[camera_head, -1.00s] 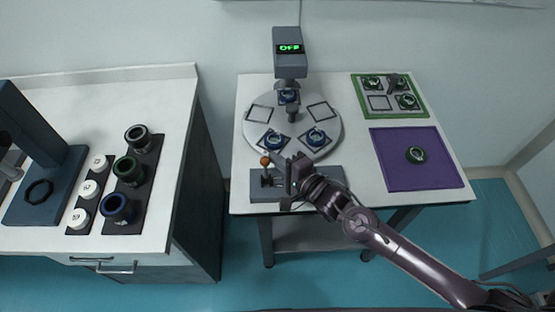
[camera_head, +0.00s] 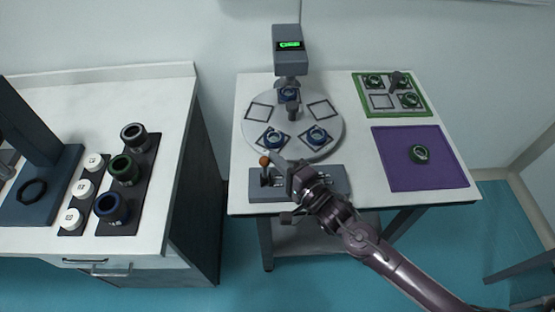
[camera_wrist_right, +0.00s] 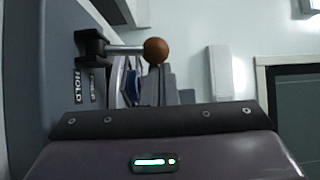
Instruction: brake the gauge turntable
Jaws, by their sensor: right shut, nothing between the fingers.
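The gauge turntable (camera_head: 292,128) is a round light-grey disc carrying square pads, some with blue-rimmed rings (camera_head: 318,136). The gauge head (camera_head: 288,55) stands at its back with a green display too small to read. In front is a grey control box (camera_head: 325,182) with a brown-knobbed lever (camera_head: 265,161) at its left end. My right gripper (camera_head: 278,161) is shut and empty, just right of the knob; contact cannot be told. My left gripper is out of view.
A purple mat (camera_head: 398,170) with a ring and a green-edged tray (camera_head: 424,108) lie on the table's right. The left bench holds dark-based rings (camera_head: 124,168), white round pieces (camera_head: 83,188) and a dark stand (camera_head: 60,170). A gap separates the bench and table.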

